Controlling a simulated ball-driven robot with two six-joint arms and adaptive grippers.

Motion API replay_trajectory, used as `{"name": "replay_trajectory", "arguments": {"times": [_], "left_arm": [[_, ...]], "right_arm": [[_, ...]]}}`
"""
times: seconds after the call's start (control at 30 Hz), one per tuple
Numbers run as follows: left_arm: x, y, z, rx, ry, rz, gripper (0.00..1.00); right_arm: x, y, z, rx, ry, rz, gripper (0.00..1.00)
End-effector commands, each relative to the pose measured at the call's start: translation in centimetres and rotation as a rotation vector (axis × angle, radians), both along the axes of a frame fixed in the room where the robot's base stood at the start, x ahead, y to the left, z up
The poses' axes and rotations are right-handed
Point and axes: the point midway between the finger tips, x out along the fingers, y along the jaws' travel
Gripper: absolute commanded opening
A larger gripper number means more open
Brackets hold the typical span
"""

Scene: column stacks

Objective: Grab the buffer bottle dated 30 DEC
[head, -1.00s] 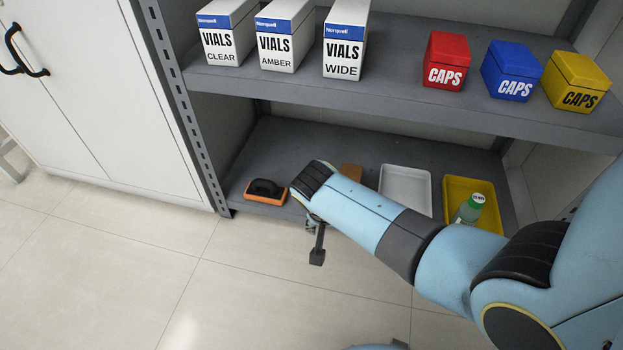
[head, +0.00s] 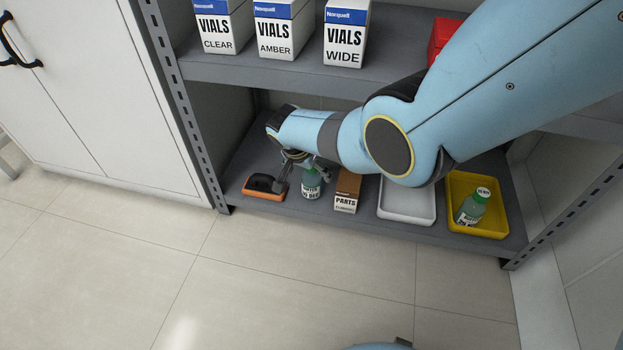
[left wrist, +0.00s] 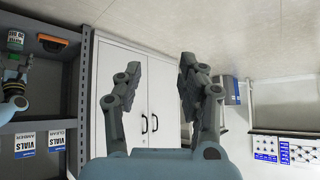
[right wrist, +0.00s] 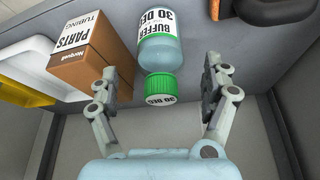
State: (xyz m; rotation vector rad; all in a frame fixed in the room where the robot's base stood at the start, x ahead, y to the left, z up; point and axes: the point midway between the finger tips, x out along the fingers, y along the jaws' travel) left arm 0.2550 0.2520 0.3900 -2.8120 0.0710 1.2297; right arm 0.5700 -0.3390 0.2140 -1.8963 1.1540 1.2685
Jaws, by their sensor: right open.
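The buffer bottle (head: 311,186) stands on the lower shelf between an orange-handled tool and a parts box. In the right wrist view the bottle (right wrist: 160,45) has a green cap, and its label reads BUFFER 30 DEC. My right gripper (head: 302,172) is open at the bottle. In its wrist view the cap shows between the two fingers (right wrist: 163,75), with a gap on each side. I cannot tell how far the fingertips reach along the bottle. My left gripper (left wrist: 158,70) is open and empty, away from the shelf.
The brown parts box (head: 347,190) stands close right of the bottle; the orange-and-black tool (head: 264,188) lies left. A white tray (head: 408,213) and a yellow tray (head: 493,230) with another green-capped bottle (head: 470,209) are further right. The upper shelf (head: 270,82) hangs above.

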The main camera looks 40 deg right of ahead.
Motion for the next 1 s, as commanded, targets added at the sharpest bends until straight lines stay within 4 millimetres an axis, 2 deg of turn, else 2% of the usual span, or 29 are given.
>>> {"name": "replay_trajectory", "arguments": {"times": [0.27,0.57,0.8,1.0], "left_arm": [[-0.3,-0.1,-0.8,-0.002,-0.061,-0.004,0.4],[-1.9,-0.5,-2.1,-0.01,-0.249,-0.022,0.4],[2.7,-0.9,2.4,-0.01,-0.479,-0.045,0.4],[5.2,-1.3,5.8,-0.011,-0.643,-0.065,0.4]], "right_arm": [[0.8,-1.6,-0.2,0.0,0.001,0.0,0.82],[1.0,-2.2,-2.8,0.001,0.003,0.001,0.82],[1.3,-2.6,-3.6,0.001,0.001,0.001,0.82],[1.5,-2.9,-4.4,0.001,0.001,0.001,0.82]]}}
